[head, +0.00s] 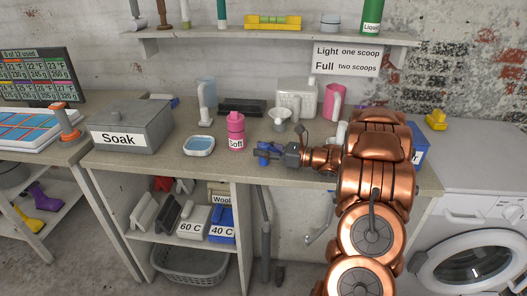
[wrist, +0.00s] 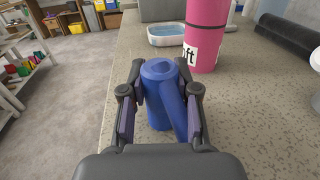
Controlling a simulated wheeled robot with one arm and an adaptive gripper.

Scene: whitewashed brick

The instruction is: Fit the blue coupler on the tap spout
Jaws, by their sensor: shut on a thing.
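The blue coupler (wrist: 158,112) is a short blue cylinder with a slanting side arm. It stands upright between the two fingers of my gripper (wrist: 160,117) in the wrist view, just over or on the speckled counter. In the head view my gripper (head: 280,152) is at the counter's front edge, shut on the blue coupler (head: 264,150). A grey bent fitting (head: 318,233) below the counter, left of my arm, may be the tap, but I cannot tell for sure.
The grey "Soak" box (head: 131,125) is farther left. A washing machine (head: 470,215) stands at right.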

